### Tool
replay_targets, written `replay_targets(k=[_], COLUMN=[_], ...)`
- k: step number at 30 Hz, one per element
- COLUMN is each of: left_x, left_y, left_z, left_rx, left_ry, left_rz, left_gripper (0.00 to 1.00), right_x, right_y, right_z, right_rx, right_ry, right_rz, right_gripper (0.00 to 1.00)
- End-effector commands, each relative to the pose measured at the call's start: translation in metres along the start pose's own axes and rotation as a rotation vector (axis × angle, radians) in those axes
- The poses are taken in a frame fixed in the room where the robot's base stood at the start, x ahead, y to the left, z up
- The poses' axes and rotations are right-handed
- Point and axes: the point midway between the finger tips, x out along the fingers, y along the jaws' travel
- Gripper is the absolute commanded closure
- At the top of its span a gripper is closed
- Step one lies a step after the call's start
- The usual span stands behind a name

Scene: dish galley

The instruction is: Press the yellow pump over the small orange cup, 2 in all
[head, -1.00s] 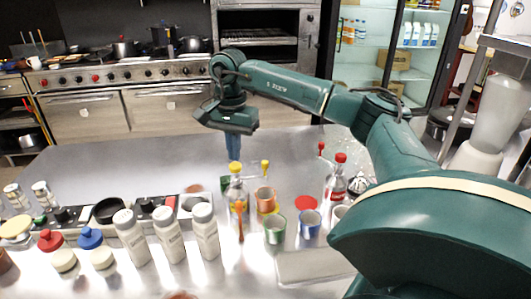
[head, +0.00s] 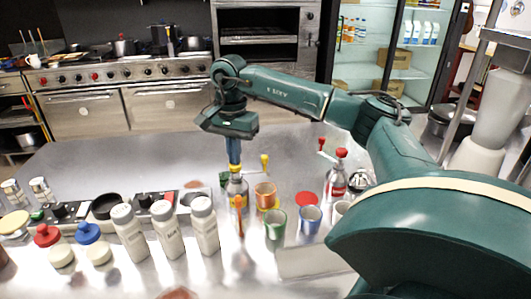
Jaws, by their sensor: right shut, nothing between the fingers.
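The yellow pump (head: 235,168) tops a clear bottle (head: 237,190) on the steel counter. A yellow spout end (head: 264,160) shows to its right, above the small orange cup (head: 266,193), which looks copper-coloured and stands upright. My right gripper (head: 235,163) points straight down with its fingers shut and empty. The fingertips are at the top of the yellow pump and seem to touch it. They partly hide the pump's top. My left gripper is not in view.
A green cup (head: 275,228) and a blue cup (head: 310,217) stand close in front of the orange cup. A red-topped pump bottle (head: 338,180) is to the right. Several white shakers (head: 168,228) stand at the left. The counter behind is clear.

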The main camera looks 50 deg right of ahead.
Motion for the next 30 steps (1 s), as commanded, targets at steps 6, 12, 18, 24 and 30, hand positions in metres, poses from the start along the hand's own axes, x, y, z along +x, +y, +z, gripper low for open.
replay_targets(k=[6, 12, 18, 24, 30], left_x=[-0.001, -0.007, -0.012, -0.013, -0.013], left_y=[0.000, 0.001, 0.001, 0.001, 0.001], left_z=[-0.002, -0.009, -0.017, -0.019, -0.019], left_rx=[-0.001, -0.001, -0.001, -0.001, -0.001], left_ry=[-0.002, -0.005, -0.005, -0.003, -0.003], left_rz=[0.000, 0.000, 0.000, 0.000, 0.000], left_gripper=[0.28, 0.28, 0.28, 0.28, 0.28], right_x=[0.000, -0.013, -0.025, -0.027, -0.028], right_y=[0.001, 0.001, 0.001, 0.000, 0.000], right_z=[0.001, 0.001, 0.001, 0.001, 0.001], right_rx=[-0.002, -0.002, -0.001, -0.001, -0.001], right_ry=[-0.003, -0.003, -0.002, -0.002, -0.001], right_rz=[0.010, 0.010, 0.007, 0.005, 0.004], right_gripper=[1.00, 1.00, 1.00, 1.00, 1.00])
